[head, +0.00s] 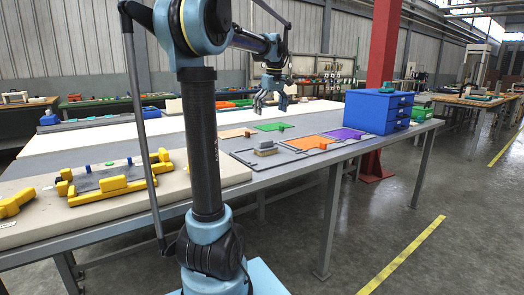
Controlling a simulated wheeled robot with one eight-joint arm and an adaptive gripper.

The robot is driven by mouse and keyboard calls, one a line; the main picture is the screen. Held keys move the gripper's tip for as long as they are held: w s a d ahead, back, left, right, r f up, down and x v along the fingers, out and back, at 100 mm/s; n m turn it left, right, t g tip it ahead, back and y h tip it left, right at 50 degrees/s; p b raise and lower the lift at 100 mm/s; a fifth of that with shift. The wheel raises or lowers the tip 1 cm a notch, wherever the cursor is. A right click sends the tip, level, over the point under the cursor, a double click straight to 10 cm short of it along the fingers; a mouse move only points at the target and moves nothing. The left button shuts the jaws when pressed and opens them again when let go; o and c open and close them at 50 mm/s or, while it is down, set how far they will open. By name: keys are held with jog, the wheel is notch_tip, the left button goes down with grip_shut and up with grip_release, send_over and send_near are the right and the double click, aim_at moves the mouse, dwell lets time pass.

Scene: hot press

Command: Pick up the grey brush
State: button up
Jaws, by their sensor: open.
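The grey brush appears to be the small grey block with a paler lower part (265,148), lying on the grey mat area of the long table in the middle of the head view. It is small, so its bristles are hard to make out. My gripper (270,106) hangs open and empty, pointing down. In the picture it is above the brush, with a clear gap between them. Nothing is between its fingers.
Orange (309,142), purple (343,134) and green (272,127) panels lie around the brush. A blue drawer box (378,112) stands at the table's right end. A yellow fixture (108,184) lies on the left board. A red column (380,60) rises behind.

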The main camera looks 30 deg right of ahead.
aim_at(266, 141)
jog(key=f, duration=0.4)
jog(key=w+f, duration=0.1)
jog(key=f, duration=0.2)
jog(key=w+f, duration=0.1)
jog(key=f, duration=0.3)
jog(key=shift+a+f, duration=0.3)
jog(key=shift+f, duration=0.05)
jog(key=shift+w+d+f, duration=0.1)
jog(key=shift+w+f, duration=0.05)
jog(key=shift+f, duration=0.7)
jog(key=shift+w+d+f, duration=0.1)
jog(key=shift+w+f, duration=0.1)
jog(key=shift+f, duration=0.65)
jog(key=shift+w+d+f, duration=0.1)
jog(key=shift+w+f, duration=0.05)
jog(key=shift+f, duration=0.7)
jog(key=shift+a, duration=0.1)
jog(key=c, duration=1)
